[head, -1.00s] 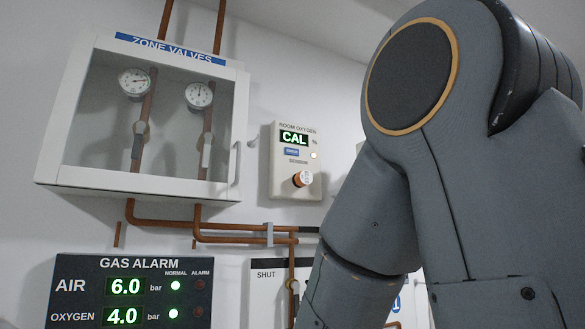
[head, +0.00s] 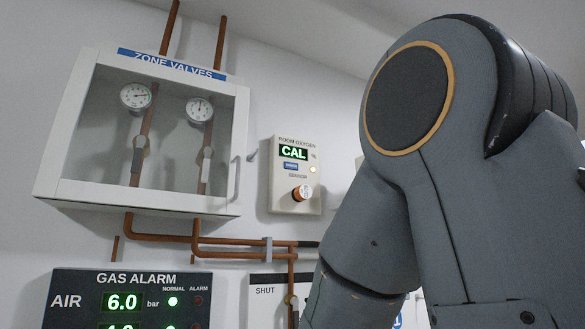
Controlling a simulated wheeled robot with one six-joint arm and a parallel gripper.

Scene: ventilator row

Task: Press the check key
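A room oxygen monitor (head: 297,178) hangs on the wall at the centre of the head view. Its green display (head: 294,152) reads CAL. A small blue key (head: 291,165) sits below the display, with lettering too small to read. An amber light (head: 313,169) is lit to the right. An orange-ringed sensor knob (head: 301,193) is at the bottom of the monitor. My gripper is not in view. My arm fills the right side and stays apart from the monitor in the picture.
A ZONE VALVES cabinet (head: 90,192) with two gauges is on the wall at left. A GAS ALARM panel (head: 78,279) is below it, showing 6.0 bar for air. Copper pipes (head: 225,239) run between them. A panel marked SHUT (head: 264,300) is at bottom centre.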

